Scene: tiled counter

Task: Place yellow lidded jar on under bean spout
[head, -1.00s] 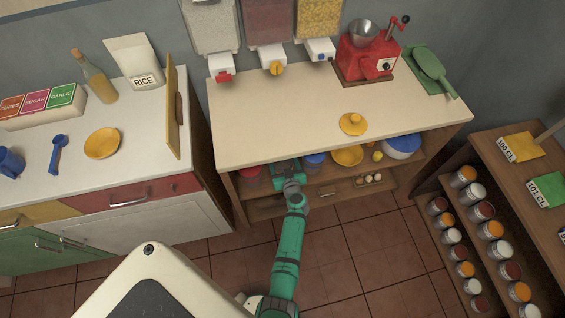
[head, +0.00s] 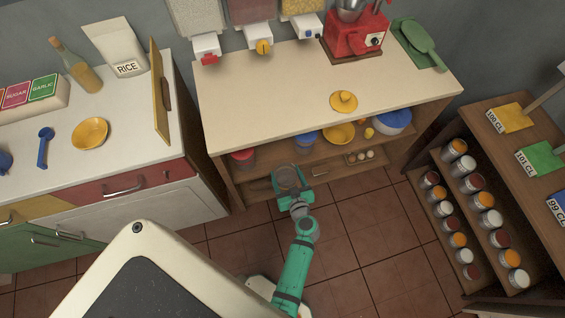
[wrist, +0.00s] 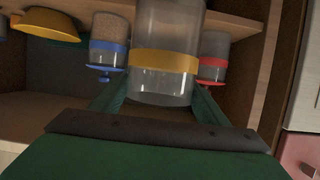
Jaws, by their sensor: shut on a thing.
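A clear jar with a yellow band (wrist: 165,62) is between my gripper's green fingers in the wrist view. In the head view the jar (head: 288,176) is just in front of the lower shelves, its open top showing. My gripper (head: 291,188) is shut on it. A yellow lid with a knob (head: 343,101) lies apart on the counter (head: 270,110). Three dispensers hang above the counter's back edge. The middle one has reddish contents and a yellow spout (head: 263,47); red (head: 207,58) and blue (head: 308,33) spouts flank it.
Red-lidded (head: 243,158) and blue-lidded (head: 305,139) jars and a yellow bowl (head: 338,135) stand on the shelf. A red grinder (head: 356,36) and green scoop (head: 418,44) occupy the counter's right. The counter below the spouts is clear.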

